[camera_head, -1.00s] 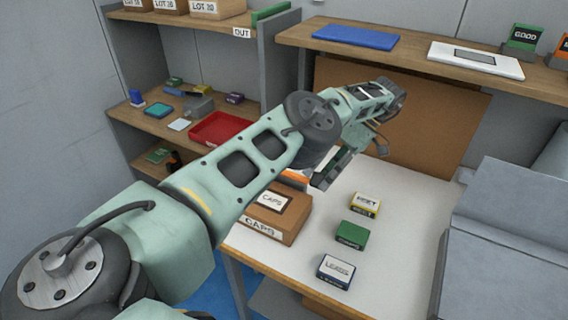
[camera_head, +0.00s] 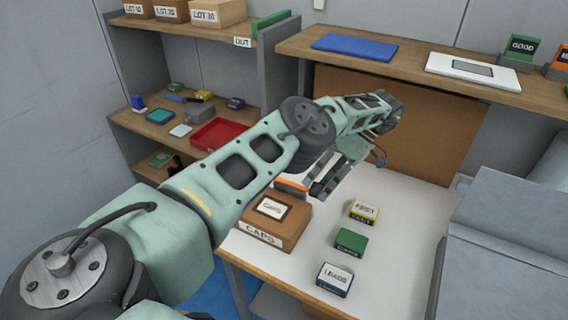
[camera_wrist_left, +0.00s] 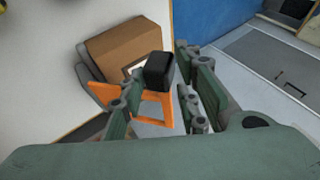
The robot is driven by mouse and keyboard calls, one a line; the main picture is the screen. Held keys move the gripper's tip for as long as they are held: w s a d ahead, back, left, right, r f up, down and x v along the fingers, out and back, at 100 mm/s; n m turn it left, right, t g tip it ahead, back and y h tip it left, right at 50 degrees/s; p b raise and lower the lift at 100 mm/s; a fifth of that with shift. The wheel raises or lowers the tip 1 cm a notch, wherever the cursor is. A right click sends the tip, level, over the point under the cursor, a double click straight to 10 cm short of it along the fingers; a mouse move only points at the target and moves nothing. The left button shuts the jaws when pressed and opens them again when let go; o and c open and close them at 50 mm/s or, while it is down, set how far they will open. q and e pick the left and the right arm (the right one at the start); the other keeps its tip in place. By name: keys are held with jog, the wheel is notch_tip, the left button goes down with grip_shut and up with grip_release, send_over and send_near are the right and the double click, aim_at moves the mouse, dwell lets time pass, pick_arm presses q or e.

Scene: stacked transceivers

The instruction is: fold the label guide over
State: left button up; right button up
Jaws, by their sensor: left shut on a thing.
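The label guide looks to be the orange frame (camera_wrist_left: 152,106) in the left wrist view, with a black block (camera_wrist_left: 160,70) at its upper end. It stands beside a brown box (camera_wrist_left: 122,45). In the head view only a small orange part (camera_head: 291,187) shows, behind the CAPS box (camera_head: 266,229). My left gripper (camera_head: 322,190) is low over the white table there. In the wrist view its fingers (camera_wrist_left: 160,100) lie on both sides of the black block and frame, shut on the guide. The exact contact is partly hidden. My right gripper is out of view.
Yellow-edged (camera_head: 364,211), green (camera_head: 351,242) and LEADS (camera_head: 335,279) boxes stand in a row on the white table (camera_head: 395,230). A grey cabinet (camera_head: 505,230) stands to the right. A shelf with a red tray (camera_head: 216,133) is at the back left.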

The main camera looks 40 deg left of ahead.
pick_arm(q)
jog(key=shift+r+p, duration=0.15)
jog(key=shift+p, duration=0.25)
dwell(0.4)
jog(key=o, duration=1.2)
jog(key=shift+s, duration=0.1)
jog(key=o, duration=0.7)
jog(key=shift+c, duration=0.2)
